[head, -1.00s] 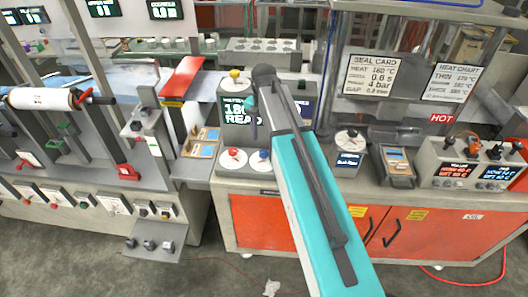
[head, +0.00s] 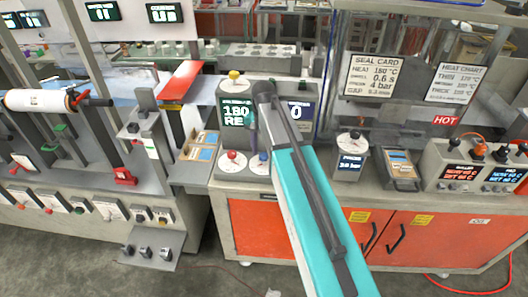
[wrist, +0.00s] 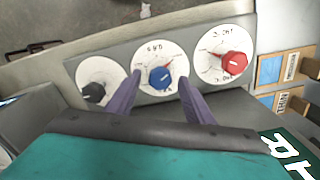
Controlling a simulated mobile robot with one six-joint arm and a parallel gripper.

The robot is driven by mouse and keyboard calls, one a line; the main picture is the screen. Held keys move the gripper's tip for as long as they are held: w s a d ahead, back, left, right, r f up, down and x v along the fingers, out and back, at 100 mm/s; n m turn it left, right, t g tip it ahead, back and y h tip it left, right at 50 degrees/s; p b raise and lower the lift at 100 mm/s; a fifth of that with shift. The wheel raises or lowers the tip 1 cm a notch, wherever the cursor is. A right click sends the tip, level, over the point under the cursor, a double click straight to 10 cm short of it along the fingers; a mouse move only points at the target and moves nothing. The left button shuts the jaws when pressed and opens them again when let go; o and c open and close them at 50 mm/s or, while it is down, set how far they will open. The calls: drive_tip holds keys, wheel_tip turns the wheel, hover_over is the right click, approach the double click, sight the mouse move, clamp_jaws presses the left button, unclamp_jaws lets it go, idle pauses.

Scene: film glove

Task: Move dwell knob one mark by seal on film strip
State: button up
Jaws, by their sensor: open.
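In the wrist view a blue knob (wrist: 161,78) sits on a white dial, with a red knob (wrist: 236,64) on the right dial and a black knob (wrist: 94,92) on the left one. Dial lettering is too small to tell which is dwell. My gripper (wrist: 160,75) is open, its purple fingers on either side of the blue knob; contact cannot be told. The head view shows the red knob (head: 232,155) and blue knob (head: 264,158) below a display (head: 237,112) reading 180, with my gripper (head: 253,128) above them. The film roll (head: 40,100) is at the left.
A seal card (head: 372,75) lists heat, 0.6 s and 4 bar. A pressure dial unit (head: 350,158) and a heater box (head: 470,168) stand to the right, near a HOT sign (head: 445,120).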

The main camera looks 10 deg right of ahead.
drive_tip(key=c, duration=1.1)
drive_tip(key=shift+o, duration=0.2)
drive_tip(key=shift+n, duration=0.4)
drive_tip(key=n, duration=1.1)
drive_tip(key=shift+b, duration=0.35)
drive_tip(key=o, duration=1.1)
drive_tip(key=shift+c, duration=0.2)
drive_tip(key=shift+r, duration=0.2)
